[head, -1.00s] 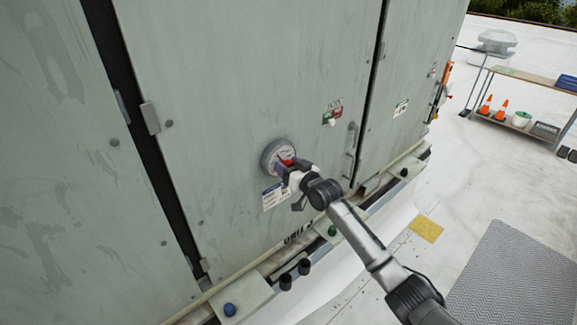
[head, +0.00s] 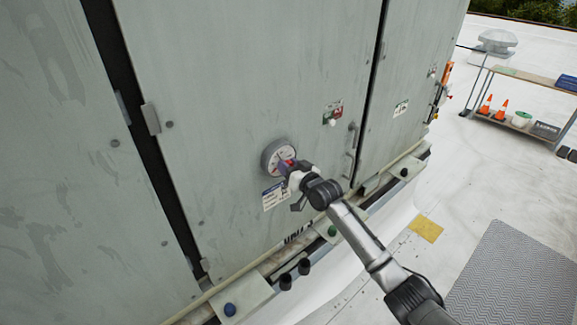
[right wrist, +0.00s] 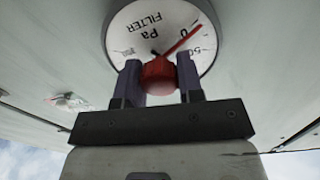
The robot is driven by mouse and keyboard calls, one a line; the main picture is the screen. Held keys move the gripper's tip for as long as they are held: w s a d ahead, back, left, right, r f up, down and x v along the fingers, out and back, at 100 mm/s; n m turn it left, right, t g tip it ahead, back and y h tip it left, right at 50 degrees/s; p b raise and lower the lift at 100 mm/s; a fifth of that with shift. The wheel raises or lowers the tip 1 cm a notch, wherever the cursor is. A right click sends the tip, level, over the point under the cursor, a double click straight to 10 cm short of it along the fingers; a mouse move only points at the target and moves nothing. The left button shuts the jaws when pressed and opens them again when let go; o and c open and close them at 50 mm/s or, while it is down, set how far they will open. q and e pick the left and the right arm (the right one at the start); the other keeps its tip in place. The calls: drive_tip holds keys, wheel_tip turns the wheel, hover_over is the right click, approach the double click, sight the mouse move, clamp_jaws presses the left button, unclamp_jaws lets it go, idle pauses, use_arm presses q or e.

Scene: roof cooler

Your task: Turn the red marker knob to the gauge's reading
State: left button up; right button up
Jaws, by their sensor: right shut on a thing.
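A round white-faced gauge (head: 271,154) with a grey rim is mounted on the middle cabinet door. In the right wrist view the gauge (right wrist: 128,27) appears upside down, with "Pa" and "FILTER" on its face. The red knob (right wrist: 158,72) stands at its lower middle, between the two fingers of my right gripper (right wrist: 158,86). My right gripper (head: 288,168) is shut on the knob. A red pointer (right wrist: 182,40) slants up and right, between the printed 0 and 50. A short dark mark lies near the centre; the black needle's reading is unclear. My left gripper is out of view.
A white label (head: 275,196) sits below the gauge. A red-and-green switch plate (head: 333,112) and door handles (head: 351,145) lie to its right. A shelf (head: 525,78) with orange cones stands at the far right. A grey mat (head: 515,280) covers the roof at lower right.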

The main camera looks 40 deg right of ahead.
drive_tip(key=m+p, duration=0.1)
drive_tip(key=m, duration=0.3)
drive_tip(key=shift+r+p, duration=0.1)
drive_tip(key=shift+p, duration=0.3)
drive_tip(key=m+p, duration=0.1)
drive_tip(key=m, duration=0.3)
drive_tip(key=shift+m+p, duration=0.3)
drive_tip(key=m+p, duration=0.2)
drive_tip(key=m, duration=0.3)
drive_tip(key=shift+y, duration=0.3)
drive_tip(key=shift+m+g+p, duration=0.3)
drive_tip(key=shift+m+p, duration=0.35)
drive_tip(key=shift+m, duration=1.45)
drive_tip(key=o, duration=0.9)
